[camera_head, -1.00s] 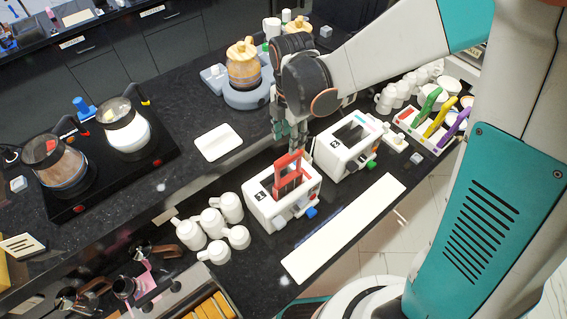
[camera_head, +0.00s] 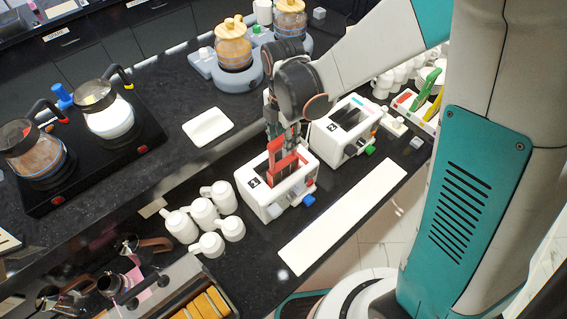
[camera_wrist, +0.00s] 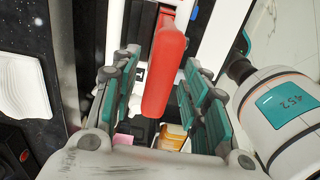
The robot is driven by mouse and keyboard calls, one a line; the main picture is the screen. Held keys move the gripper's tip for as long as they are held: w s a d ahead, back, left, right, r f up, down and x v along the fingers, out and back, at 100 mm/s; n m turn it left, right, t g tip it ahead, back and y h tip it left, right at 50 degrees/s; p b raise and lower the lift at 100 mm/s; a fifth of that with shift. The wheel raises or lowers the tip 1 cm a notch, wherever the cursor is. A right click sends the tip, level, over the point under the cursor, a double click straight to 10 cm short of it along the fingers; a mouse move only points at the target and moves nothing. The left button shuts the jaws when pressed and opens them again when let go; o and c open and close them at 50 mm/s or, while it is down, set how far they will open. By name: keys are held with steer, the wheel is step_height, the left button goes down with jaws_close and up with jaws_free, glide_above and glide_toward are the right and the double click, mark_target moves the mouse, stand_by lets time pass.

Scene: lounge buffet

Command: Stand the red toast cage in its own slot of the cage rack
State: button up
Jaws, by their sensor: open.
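The red toast cage (camera_head: 284,161) stands in the slot of the nearer white toaster (camera_head: 269,208), its red handle sticking up. My gripper (camera_head: 282,132) is directly above, fingers pointing down around the top of the handle. In the wrist view the red handle (camera_wrist: 166,65) lies between my open finger pads (camera_wrist: 161,95), with gaps on both sides. The cage rack (camera_head: 414,108) is white, at the right, with a green cage (camera_head: 430,84) and a yellow cage (camera_head: 431,108) standing in it. Its right part is hidden behind my arm.
A second white toaster (camera_head: 345,131) stands close behind the first. Several white mugs (camera_head: 204,218) stand to the left. A long white board (camera_head: 343,217) lies in front. Coffee pots (camera_head: 107,111) sit on a black hotplate at the far left.

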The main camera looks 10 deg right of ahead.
jaws_close()
steer(key=shift+r+p, duration=2.65)
steer(key=shift+r, duration=1.6)
steer(key=shift+f, duration=0.1)
